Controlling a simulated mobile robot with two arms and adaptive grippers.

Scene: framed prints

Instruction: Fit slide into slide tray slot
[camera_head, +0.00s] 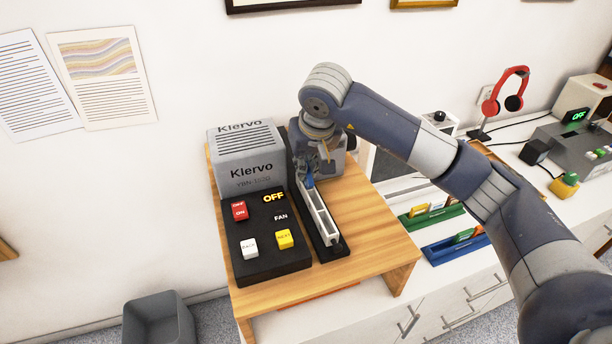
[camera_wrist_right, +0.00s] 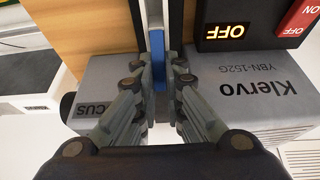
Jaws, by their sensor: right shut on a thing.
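The slide projector (camera_head: 250,165), grey and marked Klervo, stands on a wooden stand; it also shows in the right wrist view (camera_wrist_right: 270,75). Its long white slide tray (camera_head: 318,218) lies in a dark channel along its side. My right gripper (camera_head: 309,181) is over the far end of the tray. It is shut on a blue slide (camera_wrist_right: 158,73), which also shows in the head view (camera_head: 309,181). The slide is upright, between the fingertips and in line with the tray. I cannot tell whether its lower edge is inside a slot. My left gripper is not in view.
The projector's panel reads OFF and has red, white and yellow buttons (camera_head: 284,238). A green rack (camera_head: 430,219) and a blue rack (camera_head: 445,251) with coloured slides stand right of the wooden stand (camera_head: 375,255). Red headphones (camera_head: 512,88) stand farther right. A grey bin (camera_head: 158,318) is on the floor.

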